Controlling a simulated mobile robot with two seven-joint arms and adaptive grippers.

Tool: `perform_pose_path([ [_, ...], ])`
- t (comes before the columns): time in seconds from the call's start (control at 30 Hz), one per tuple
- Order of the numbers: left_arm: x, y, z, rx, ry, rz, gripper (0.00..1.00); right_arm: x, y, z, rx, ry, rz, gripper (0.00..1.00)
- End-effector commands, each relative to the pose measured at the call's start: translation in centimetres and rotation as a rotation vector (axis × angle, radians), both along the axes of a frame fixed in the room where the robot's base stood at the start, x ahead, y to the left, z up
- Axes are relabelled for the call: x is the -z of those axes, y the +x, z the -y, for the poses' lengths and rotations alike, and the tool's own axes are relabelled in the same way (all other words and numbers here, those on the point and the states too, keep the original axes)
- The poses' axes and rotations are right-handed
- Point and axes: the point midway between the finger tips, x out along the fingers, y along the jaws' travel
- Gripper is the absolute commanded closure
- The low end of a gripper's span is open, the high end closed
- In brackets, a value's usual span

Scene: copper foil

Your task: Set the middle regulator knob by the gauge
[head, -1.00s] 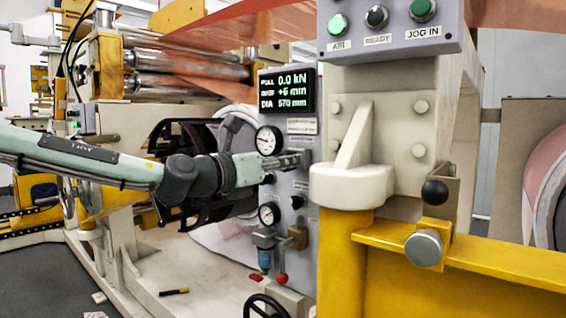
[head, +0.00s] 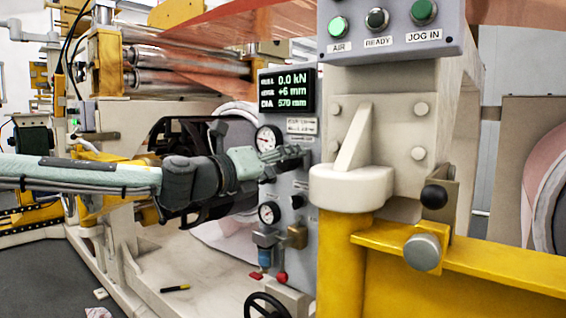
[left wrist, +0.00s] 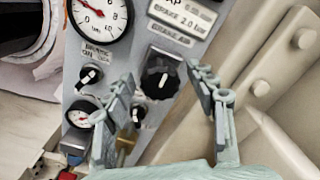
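A grey panel (head: 307,262) carries gauges and knobs. My left gripper (head: 297,159) is in front of its upper part, beside the upper gauge (head: 268,139). In the left wrist view, my left gripper (left wrist: 161,80) is open, with a large black knob (left wrist: 160,73) with a white mark between its fingers. I cannot tell whether they touch it. A smaller black knob (left wrist: 90,76) is left of it and another (left wrist: 138,113) below; which is the middle regulator is unclear. The large gauge (left wrist: 98,15) has a red needle and is cut off at the top. My right gripper is not in view.
A display (head: 286,90) reads 0.0 kN, +6 mm and 570 mm. A lower gauge (head: 269,213), a red-tipped lever (head: 282,278) and a handwheel (head: 266,305) are below. A cream post and a yellow beam (head: 480,268) stand close on the right.

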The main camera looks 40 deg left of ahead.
Motion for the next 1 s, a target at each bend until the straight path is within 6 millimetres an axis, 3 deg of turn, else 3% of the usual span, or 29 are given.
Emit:
perform_pose_path([
  [0.27, 0.0, -0.2, 0.0, 0.000, 0.002, 0.000, 0.44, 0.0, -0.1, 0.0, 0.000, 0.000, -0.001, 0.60],
  [0.47, -0.2, -1.4, -0.1, 0.001, 0.006, 0.004, 0.44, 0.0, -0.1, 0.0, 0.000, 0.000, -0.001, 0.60],
  [1.0, -0.2, -9.2, -0.8, -0.002, 0.003, 0.004, 0.44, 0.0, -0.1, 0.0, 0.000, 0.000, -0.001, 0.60],
])
